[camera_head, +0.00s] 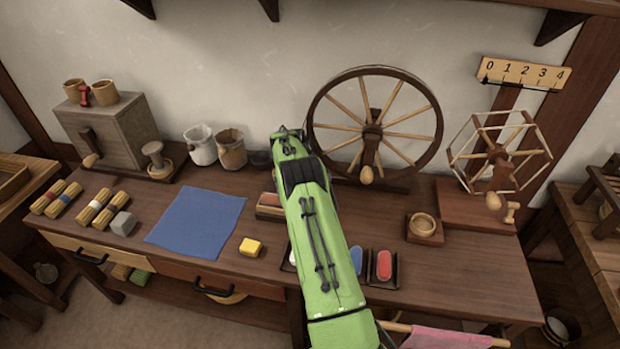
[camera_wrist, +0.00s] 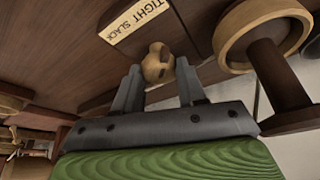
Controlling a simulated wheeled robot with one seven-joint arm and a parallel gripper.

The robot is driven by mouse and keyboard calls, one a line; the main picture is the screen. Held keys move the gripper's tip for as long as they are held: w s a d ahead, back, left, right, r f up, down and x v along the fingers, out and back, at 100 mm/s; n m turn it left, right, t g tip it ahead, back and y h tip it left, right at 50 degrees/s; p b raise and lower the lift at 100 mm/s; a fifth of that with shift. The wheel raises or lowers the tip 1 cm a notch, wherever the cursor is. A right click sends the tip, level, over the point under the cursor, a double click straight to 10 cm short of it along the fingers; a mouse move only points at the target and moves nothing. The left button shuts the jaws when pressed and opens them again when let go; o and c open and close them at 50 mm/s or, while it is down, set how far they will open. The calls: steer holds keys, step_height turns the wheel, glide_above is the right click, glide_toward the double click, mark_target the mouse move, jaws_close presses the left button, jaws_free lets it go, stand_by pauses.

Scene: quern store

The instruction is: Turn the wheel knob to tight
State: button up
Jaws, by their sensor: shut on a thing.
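The small wooden wheel knob (camera_wrist: 158,62) shows in the wrist view, between the fingertips of my gripper (camera_wrist: 159,78). My gripper is shut on it. A pale label plate (camera_wrist: 128,27) with the words TIGHT and SLACK lies beside the knob, seen tilted. I cannot make out a pointer or which word the knob is turned to. In the head view the spinning wheel (camera_head: 412,136) stands upright at the back of the bench. My green arm reaches to its left side and hides the knob, the plate and my fingers there.
A larger round wooden piece on a dark post (camera_wrist: 247,38) is close to the right of my gripper in the wrist view. In the head view, two cups (camera_head: 200,150) (camera_head: 231,152) stand left of my arm, and a skein winder (camera_head: 497,153) stands right. A blue cloth (camera_head: 197,222) lies in front.

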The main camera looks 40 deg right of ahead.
steer(key=o, duration=1)
steer(key=p+v, duration=0.3)
steer(key=v, duration=1.2)
steer(key=shift+a+r+p, duration=0.2)
steer(key=shift+r+p, duration=0.15)
steer(key=shift+s, duration=0.1)
